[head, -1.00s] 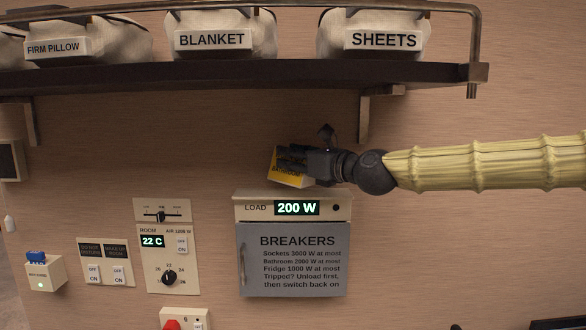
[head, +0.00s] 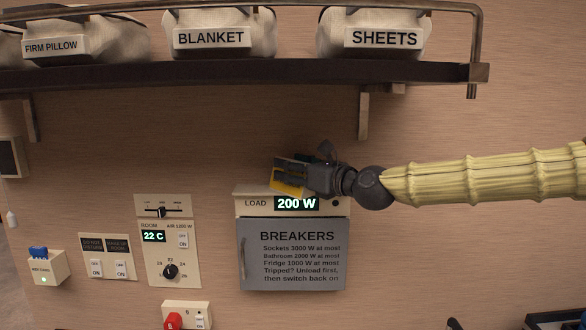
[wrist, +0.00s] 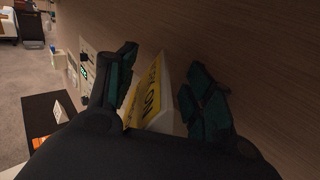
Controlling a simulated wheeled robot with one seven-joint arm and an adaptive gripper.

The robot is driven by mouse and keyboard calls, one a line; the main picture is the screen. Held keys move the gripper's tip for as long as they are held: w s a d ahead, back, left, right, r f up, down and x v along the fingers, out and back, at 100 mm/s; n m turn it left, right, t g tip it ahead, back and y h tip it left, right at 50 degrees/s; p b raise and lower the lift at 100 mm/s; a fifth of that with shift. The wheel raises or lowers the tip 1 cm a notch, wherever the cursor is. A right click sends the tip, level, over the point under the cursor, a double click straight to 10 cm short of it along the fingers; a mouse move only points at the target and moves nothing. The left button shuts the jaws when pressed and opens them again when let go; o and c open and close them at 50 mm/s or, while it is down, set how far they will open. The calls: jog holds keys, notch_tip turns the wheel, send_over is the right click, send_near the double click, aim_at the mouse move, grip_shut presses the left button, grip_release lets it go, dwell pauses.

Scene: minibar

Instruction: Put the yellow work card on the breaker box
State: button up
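The yellow work card (head: 287,188) is a folded, tent-like card with a yellow printed face and a pale side. In the head view it is at the top left edge of the breaker box (head: 292,254), seemingly resting on it and slightly tilted. My gripper (head: 284,171) is right above and around it. In the wrist view the card (wrist: 153,92) stands between my two fingers, with a visible gap to the right finger, so my gripper (wrist: 163,78) looks open. The card's underside and its contact with the box are hidden.
The box's load display (head: 296,204) reads 200 W. A dark shelf (head: 230,74) with labelled bedding runs above my gripper. Left of the box are a thermostat panel (head: 168,250) and switches (head: 108,258). A red-knobbed unit (head: 187,315) is below. The wall above the box is otherwise clear.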

jog(key=b+v, duration=0.3)
jog(key=v, duration=0.9)
jog(key=s+a+f+n+g+h, duration=0.1)
jog(key=a+f+n+g+h, duration=0.15)
jog(key=f, duration=1.25)
jog(key=a+f+n+g+h, duration=0.1)
jog(key=a+f+n, duration=0.2)
jog(key=f, duration=1.2)
jog(key=s+d+f+n+g+h, duration=0.1)
jog(key=s+f+n+g, duration=0.3)
jog(key=f, duration=0.7)
jog(key=s+d+f+n+t+h, duration=0.15)
jog(key=s+f, duration=0.45)
jog(key=f, duration=0.6)
jog(key=s+d+f+n+g+h, duration=0.2)
jog(key=s+d+f+n, duration=0.3)
jog(key=s, duration=0.5)
jog(key=s+d+f+n+g+h, duration=0.2)
jog(key=s+d+f+n, duration=0.3)
jog(key=s+f, duration=0.5)
jog(key=s+d+f+n+g+h, duration=0.2)
jog(key=s+d+f+n, duration=0.3)
jog(key=s, duration=0.7)
notch_tip(320, 180, down, 3)
jog(key=shift+d+f+n+g+h, duration=0.15)
jog(key=shift+d+n+g+h, duration=0.2)
jog(key=shift+d, duration=0.75)
